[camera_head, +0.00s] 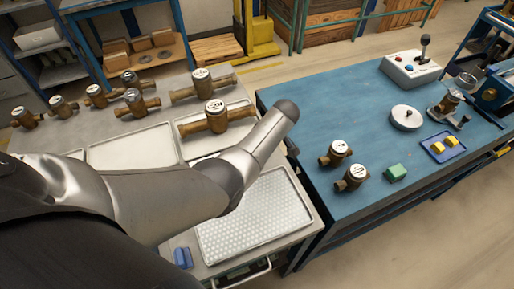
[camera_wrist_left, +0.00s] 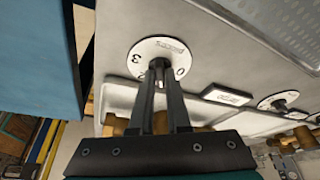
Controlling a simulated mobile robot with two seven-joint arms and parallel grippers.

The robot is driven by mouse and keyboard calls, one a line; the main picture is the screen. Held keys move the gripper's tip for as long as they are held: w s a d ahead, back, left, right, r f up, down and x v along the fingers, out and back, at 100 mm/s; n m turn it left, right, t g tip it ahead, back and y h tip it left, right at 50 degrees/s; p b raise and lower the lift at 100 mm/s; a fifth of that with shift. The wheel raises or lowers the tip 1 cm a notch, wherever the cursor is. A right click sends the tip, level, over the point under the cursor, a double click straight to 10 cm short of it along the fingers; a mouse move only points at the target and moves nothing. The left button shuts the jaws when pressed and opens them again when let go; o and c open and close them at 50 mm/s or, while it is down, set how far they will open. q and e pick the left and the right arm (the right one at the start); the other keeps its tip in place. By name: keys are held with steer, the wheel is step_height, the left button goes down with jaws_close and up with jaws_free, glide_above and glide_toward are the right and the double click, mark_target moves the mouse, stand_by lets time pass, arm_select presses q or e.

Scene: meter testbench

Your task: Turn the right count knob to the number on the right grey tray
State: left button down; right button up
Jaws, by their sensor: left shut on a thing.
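In the left wrist view, the right count knob (camera_wrist_left: 158,64) stands on a round white dial (camera_wrist_left: 150,48) on the grey table. A 3 and a 0 are readable on the dial; the setting is unclear. My left gripper (camera_wrist_left: 160,78) is shut on this knob. In the head view my left arm hides the knob, dial and gripper. The right grey tray (camera_head: 180,135) lies on the grey table with a brass meter (camera_head: 215,117) on it. Another brass meter (camera_head: 203,85) lies just behind. My right gripper is out of view.
The middle grey tray (camera_head: 130,150) looks empty. Several brass meters stand at the back left. A perforated white tray (camera_head: 255,215) lies in front. The blue table (camera_head: 320,110) on the right holds two meters, a green block (camera_head: 396,172) and a control box (camera_head: 410,70).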

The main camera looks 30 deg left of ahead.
arm_select(q)
steer(key=shift+a, duration=0.1)
stand_by(0.4)
steer(key=c, duration=0.9)
jaws_free()
steer(key=p+v, duration=0.2)
steer(key=v, duration=1.3)
steer(key=shift+d+r, duration=0.1)
steer(key=shift+d, duration=0.1)
